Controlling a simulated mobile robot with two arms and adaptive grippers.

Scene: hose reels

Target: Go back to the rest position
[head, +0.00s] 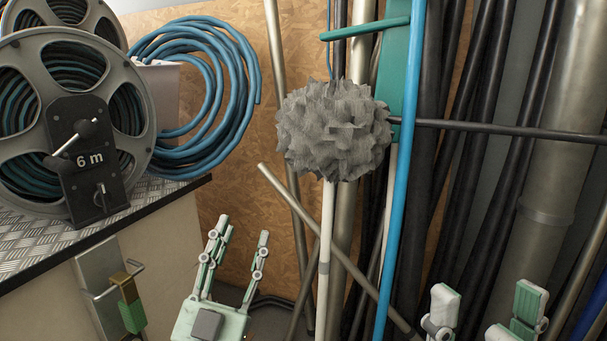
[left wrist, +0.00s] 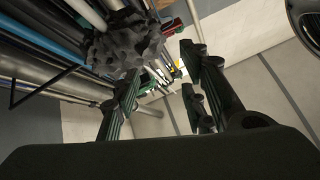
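My left gripper (head: 238,250) is open and empty in the lower middle of the head view. It stands in front of the wooden board, right of the bench and below the hose coil. In the left wrist view its fingers (left wrist: 165,85) are spread apart with nothing between them. My right gripper (head: 487,310) shows at the lower right edge of the head view. Its two fingertips are well apart, and nothing shows between them. The lower part of the right gripper is cut off by the frame.
A hose reel marked 6 m (head: 90,155) stands on a metal-topped bench (head: 60,240) at the left. A blue hose coil (head: 225,110) hangs behind it. A grey fluffy duster (head: 333,130) and several pipes (head: 540,160) stand at the middle and right. A padlock (head: 131,305) hangs on the bench front.

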